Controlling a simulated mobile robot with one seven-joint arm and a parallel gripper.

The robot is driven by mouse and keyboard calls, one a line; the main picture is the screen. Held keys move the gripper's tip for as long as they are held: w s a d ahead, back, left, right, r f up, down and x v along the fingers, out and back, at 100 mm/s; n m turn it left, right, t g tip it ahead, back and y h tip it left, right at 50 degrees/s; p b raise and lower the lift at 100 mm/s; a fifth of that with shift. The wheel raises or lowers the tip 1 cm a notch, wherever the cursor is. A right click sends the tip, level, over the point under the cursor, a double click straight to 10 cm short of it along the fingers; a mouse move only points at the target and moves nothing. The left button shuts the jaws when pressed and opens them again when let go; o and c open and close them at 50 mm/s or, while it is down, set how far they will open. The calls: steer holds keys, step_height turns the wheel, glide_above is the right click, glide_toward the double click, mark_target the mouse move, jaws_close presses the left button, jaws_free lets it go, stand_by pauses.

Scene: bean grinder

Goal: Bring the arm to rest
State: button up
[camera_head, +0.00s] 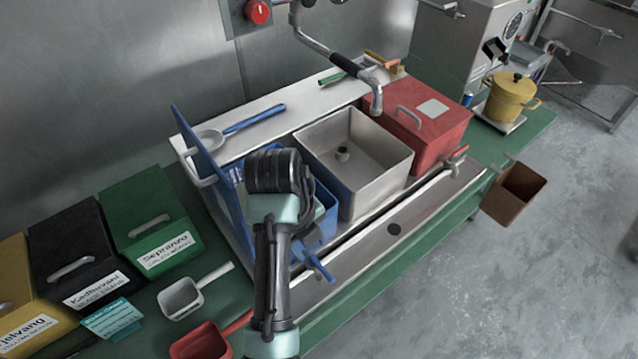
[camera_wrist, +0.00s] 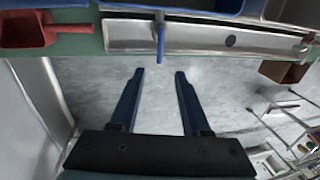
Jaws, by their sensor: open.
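My gripper (camera_wrist: 158,75) shows in the wrist view with its two dark fingers spread apart and nothing between them. Beyond the fingertips is the grey floor, with the counter's front edge further up the picture. In the head view my arm rises at the lower middle, in front of the blue bin (camera_head: 318,215). The gripper's fingers cannot be made out clearly there. A blue handle (camera_wrist: 160,40) on the counter's front shows just above the fingertips in the wrist view, apart from them.
A metal sink basin (camera_head: 378,185) and a red lidded box (camera_head: 425,125) stand right of my arm. A white scoop (camera_head: 183,297) and a red scoop (camera_head: 205,345) lie at left beside labelled bean bins (camera_head: 150,220). A brown bin (camera_head: 514,194) hangs at the counter's edge. The floor (camera_head: 500,300) at right is clear.

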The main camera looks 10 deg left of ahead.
steer(key=w+d+r+n+t, duration=0.1)
steer(key=w+r+n+t, duration=0.3)
steer(key=r, duration=0.5)
steer(key=w+d+r+n+t+y, duration=0.15)
steer(key=w+r+n+t, duration=0.25)
steer(key=r, duration=0.5)
steer(key=w+d+r+n+t, duration=0.1)
steer(key=w+r+n+t, duration=0.3)
steer(key=r, duration=0.5)
steer(key=s+d+r+n+t, duration=0.1)
steer(key=s+r+n+t, duration=0.25)
steer(key=r, duration=0.55)
steer(key=s+d+r+n+t, duration=0.2)
steer(key=s+r+n+t, duration=0.15)
steer(key=r, duration=0.55)
steer(key=s+d+r+n+t, duration=0.1)
steer(key=s+r+n+t, duration=0.5)
steer(key=s+r, duration=0.6)
steer(key=shift+r+n+t, duration=0.25)
steer(key=shift+n+t, duration=0.15)
steer(key=shift+n, duration=0.5)
